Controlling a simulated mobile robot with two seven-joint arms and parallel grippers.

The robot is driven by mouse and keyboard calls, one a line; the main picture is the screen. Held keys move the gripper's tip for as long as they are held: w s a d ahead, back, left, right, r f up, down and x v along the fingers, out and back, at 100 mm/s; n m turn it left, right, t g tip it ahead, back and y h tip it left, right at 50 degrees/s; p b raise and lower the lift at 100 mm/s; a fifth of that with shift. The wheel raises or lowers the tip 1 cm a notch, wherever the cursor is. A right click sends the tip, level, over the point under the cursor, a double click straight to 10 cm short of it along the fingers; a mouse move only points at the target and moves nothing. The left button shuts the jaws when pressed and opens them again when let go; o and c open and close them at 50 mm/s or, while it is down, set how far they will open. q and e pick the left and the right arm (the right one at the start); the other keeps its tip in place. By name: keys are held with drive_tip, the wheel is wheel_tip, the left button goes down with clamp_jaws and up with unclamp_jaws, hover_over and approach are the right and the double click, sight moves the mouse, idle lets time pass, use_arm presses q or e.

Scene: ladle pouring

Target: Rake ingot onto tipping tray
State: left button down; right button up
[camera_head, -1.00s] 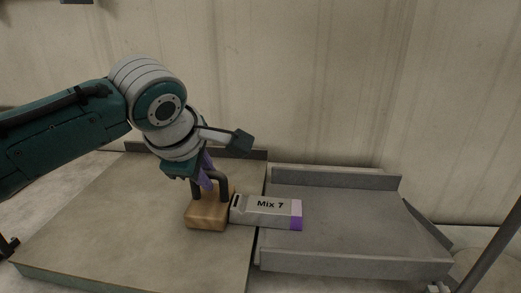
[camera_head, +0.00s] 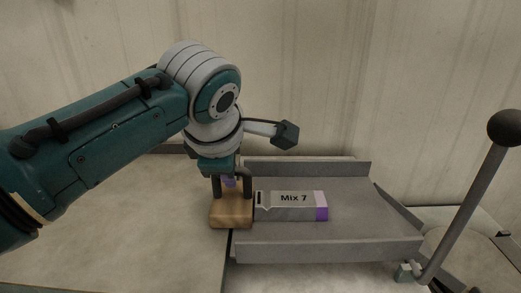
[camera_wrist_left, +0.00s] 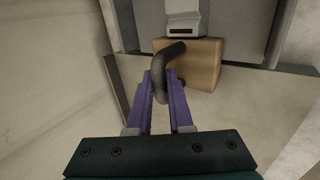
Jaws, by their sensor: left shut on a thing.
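The ingot (camera_head: 290,207), a grey bar marked "Mix 7" with a purple right end, lies on the grey tipping tray (camera_head: 330,246) near its left edge. The rake, a wooden block (camera_head: 231,213) with a dark bent handle, stands at the seam between the left board and the tray, against or very close to the ingot's left end. My left gripper (camera_head: 229,182) is above the block. In the left wrist view its purple fingers (camera_wrist_left: 163,88) are shut on the dark handle, and the block (camera_wrist_left: 203,65) is just beyond. My right gripper is out of view.
The tray has raised walls at its back (camera_head: 310,169) and front, with free surface right of the ingot. A lever with a black knob (camera_head: 505,127) stands at the right. The left board (camera_head: 150,225) is bare.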

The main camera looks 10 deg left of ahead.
use_arm(q)
drive_tip(key=shift+w+d+b, duration=0.25)
drive_tip(key=shift+d+b, duration=0.2)
drive_tip(key=shift+d, duration=0.55)
drive_tip(key=shift+w+d+b, duration=0.2)
drive_tip(key=shift+d+b, duration=0.2)
drive_tip(key=shift+d, duration=0.55)
drive_tip(key=shift+w+d+b, duration=0.25)
drive_tip(key=shift+d+b, duration=0.2)
drive_tip(key=shift+d, duration=0.55)
drive_tip(key=shift+s+a+r+p, duration=0.1)
drive_tip(key=shift+a+p, duration=0.35)
drive_tip(key=shift+p, duration=0.15)
drive_tip(key=shift+s+a+r+p, duration=0.1)
drive_tip(key=shift+a+p, duration=0.35)
drive_tip(key=shift+p, duration=0.1)
drive_tip(key=shift+a+r+p, duration=0.2)
drive_tip(key=shift+p, duration=0.15)
drive_tip(key=r+p, duration=0.6)
drive_tip(key=shift+s+a+p, duration=0.15)
drive_tip(key=shift+a+p, duration=0.2)
drive_tip(key=shift+a, duration=0.05)
drive_tip(key=shift+r, duration=0.1)
